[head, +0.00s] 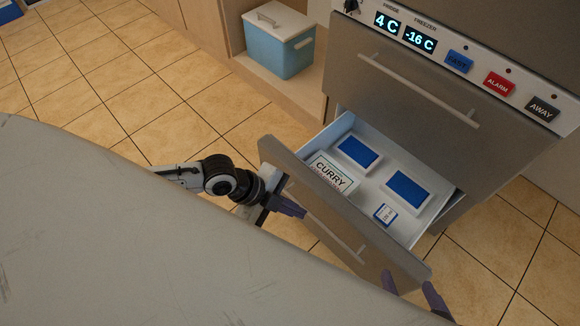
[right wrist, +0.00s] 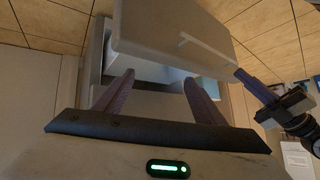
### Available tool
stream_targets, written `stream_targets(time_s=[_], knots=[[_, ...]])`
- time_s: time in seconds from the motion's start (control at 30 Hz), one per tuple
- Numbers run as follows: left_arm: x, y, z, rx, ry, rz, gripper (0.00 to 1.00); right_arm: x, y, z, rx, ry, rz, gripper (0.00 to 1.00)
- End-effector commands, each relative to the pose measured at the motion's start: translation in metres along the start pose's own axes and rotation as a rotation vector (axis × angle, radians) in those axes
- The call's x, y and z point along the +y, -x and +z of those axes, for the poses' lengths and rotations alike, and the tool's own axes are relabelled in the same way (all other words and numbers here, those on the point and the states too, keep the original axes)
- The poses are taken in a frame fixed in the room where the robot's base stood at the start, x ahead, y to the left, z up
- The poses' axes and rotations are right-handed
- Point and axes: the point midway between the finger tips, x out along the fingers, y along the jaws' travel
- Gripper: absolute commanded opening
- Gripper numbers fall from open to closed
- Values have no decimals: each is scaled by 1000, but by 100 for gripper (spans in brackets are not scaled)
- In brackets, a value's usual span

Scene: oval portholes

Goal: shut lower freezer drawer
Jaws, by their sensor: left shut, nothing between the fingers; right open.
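The lower freezer drawer (head: 408,222) is pulled out of the grey cabinet. Its grey front panel (head: 400,262) carries a bar handle (head: 335,232). It holds a box marked CURRY (head: 332,174), two blue-topped white containers and a small blue-and-white pack. My left gripper (head: 303,213) is shut and empty at the panel's outer face, near the handle's left end; contact is unclear. My right gripper (head: 411,281) is open and empty by the panel's right end. In the right wrist view its fingers (right wrist: 158,77) point toward the drawer front (right wrist: 165,30), and my left gripper (right wrist: 238,73) shows at the panel's edge.
A closed upper drawer (head: 400,100) with a handle sits above, under a control panel (head: 480,72) reading 4 C and -16 C. A blue bin (head: 280,52) with a white lid stands in a wooden niche. A large grey surface (head: 130,230) fills the lower left. Tiled floor (head: 90,80) is clear.

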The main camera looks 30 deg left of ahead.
Motion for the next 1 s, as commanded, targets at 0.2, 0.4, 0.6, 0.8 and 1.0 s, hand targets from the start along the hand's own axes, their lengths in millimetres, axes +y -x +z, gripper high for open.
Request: stream_targets(time_s=[0.2, 0.4, 0.6, 0.8, 1.0], knots=[[1, -51, 1, 1, 2, -1, 0, -6, -17, 7, -48, 21, -32, 64], [-26, -61, 1, -1, 0, -2, 0, -10, -22, 9, -78, 32, -49, 64], [-35, -64, 0, 0, 1, 0, 0, -11, -24, 9, -90, 37, -55, 64], [-35, -64, 0, -1, 1, 0, 0, -11, -23, 9, -90, 38, -56, 64], [-36, -64, 1, -2, 3, -1, 0, -11, -24, 9, -90, 37, -55, 64]])
